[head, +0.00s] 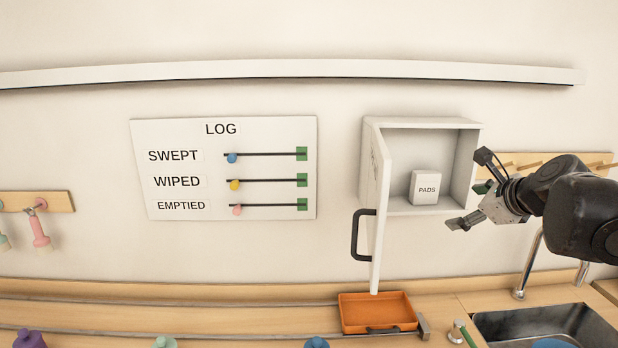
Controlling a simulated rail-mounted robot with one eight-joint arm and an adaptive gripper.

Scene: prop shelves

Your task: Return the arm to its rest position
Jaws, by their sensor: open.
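My gripper (470,190) is at the right, in front of the right edge of a small open wall cabinet. Its two fingers are spread apart, pointing left, with nothing between them. My dark arm reaches in from the right edge of the picture. The white cabinet (427,124) has its door (376,200) swung open toward me on the left side, with a black handle (362,235). A white box labelled PADS (425,188) stands upright on the cabinet floor, to the left of my gripper and apart from it.
A LOG board (225,208) with three sliders hangs on the wall. Below the cabinet are an orange tray (378,312) and a sink (545,325) with a faucet (528,265). A peg rail (505,163) is behind my arm.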

